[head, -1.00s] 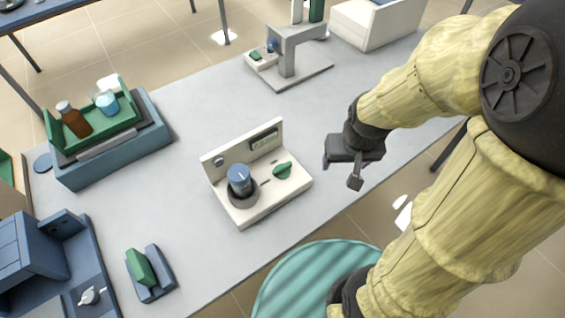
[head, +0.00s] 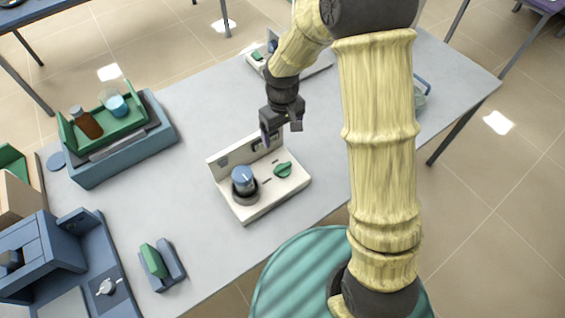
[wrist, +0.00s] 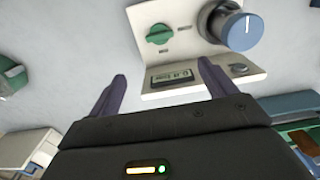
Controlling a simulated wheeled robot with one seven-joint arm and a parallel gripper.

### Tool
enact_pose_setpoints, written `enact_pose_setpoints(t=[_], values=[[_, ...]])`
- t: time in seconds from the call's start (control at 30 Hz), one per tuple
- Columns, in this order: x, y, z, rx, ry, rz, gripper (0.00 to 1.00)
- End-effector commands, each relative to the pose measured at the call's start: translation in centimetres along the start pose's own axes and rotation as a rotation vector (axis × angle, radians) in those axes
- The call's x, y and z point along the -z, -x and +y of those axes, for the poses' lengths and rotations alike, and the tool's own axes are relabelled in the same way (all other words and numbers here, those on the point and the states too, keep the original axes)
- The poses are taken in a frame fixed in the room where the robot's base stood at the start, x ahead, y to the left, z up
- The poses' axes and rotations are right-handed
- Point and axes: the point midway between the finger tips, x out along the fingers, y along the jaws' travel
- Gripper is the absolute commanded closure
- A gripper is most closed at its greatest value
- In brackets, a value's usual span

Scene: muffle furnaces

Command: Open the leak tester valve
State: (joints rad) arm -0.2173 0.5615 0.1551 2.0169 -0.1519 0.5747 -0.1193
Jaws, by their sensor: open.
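The leak tester (head: 238,208) is a cream-coloured unit with a flat base and an upright back panel. It has a green valve handle (head: 283,170) on the right of the base, a blue round knob (head: 243,180) on the left and a small display on the panel. In the wrist view the green handle (wrist: 159,34) and the blue knob (wrist: 236,28) appear at the top, beyond the fingertips. My gripper (head: 280,131) is open and empty, above the back panel's right part and apart from the handle. Its two dark fingers (wrist: 163,75) show in the wrist view.
A blue box with a green tray (head: 145,118) holding a brown bottle and a beaker stands left. A green block in a blue holder (head: 165,268) and a blue device (head: 85,262) are front left. Another instrument stands behind my arm. The table around the tester is clear.

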Motion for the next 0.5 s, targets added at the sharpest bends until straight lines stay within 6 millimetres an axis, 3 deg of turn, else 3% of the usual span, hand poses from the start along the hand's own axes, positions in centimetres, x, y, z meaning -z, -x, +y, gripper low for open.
enact_pose_setpoints(t=[0.23, 0.5], values=[[-0.1, -1.3, 0.0, 0.001, -0.001, -0.003, 0.16], [-0.1, -5.4, -0.1, 0.001, 0.000, -0.004, 0.16]])
